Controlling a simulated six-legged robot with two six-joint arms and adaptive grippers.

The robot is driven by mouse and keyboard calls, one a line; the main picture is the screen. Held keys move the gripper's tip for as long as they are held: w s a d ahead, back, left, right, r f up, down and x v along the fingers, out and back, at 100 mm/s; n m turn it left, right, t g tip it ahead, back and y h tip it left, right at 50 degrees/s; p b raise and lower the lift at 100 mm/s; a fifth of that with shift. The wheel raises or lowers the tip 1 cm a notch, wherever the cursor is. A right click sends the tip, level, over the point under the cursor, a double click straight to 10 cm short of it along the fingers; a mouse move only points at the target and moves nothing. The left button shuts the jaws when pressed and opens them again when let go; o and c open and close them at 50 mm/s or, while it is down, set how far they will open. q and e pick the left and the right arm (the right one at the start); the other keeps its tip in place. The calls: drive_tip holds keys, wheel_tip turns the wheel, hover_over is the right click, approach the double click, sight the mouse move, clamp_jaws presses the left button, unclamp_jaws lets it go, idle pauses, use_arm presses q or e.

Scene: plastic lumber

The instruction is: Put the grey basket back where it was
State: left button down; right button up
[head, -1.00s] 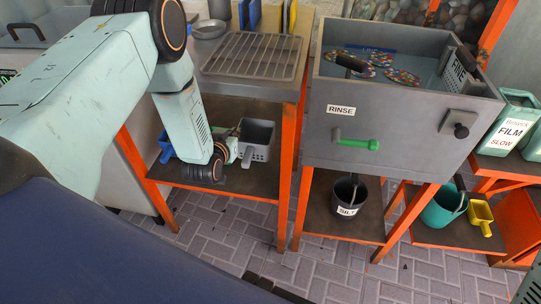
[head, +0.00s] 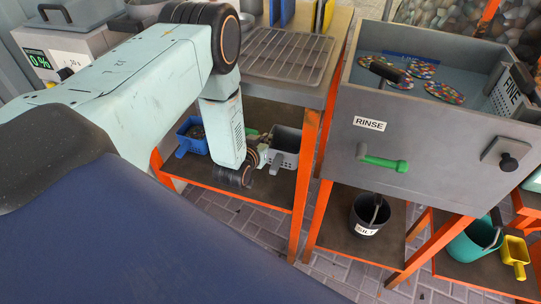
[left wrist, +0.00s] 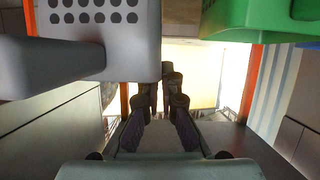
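The grey basket (head: 286,143), with perforated sides and a stubby handle, sits on the dark lower shelf of the orange-legged stand. It fills the upper left of the left wrist view (left wrist: 95,22), its handle reaching toward the camera. My left gripper (head: 258,158) is low at the basket's left front side in the head view. In the left wrist view its two dark fingers (left wrist: 161,90) stand a little apart, and I see nothing held between them. The basket handle lies left of the fingers. My right gripper is not in view.
A blue basket (head: 192,138) stands left on the same shelf (head: 255,189). Something green (left wrist: 250,20) hangs close at the upper right of the left wrist view. Orange legs (head: 303,175) frame the shelf. A dark bucket (head: 366,214) stands under the rinse tank (head: 440,140).

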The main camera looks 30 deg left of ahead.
sight(271, 146)
use_arm(q)
drive_tip(key=shift+f, duration=0.55)
wheel_tip(271, 146, down, 3)
drive_tip(key=shift+s+f+b, duration=0.1)
drive_tip(key=shift+b, duration=0.85)
drive_tip(key=shift+f, duration=0.1)
drive_tip(key=c, duration=1.5)
unclamp_jaws()
drive_tip(key=shift+f, duration=0.1)
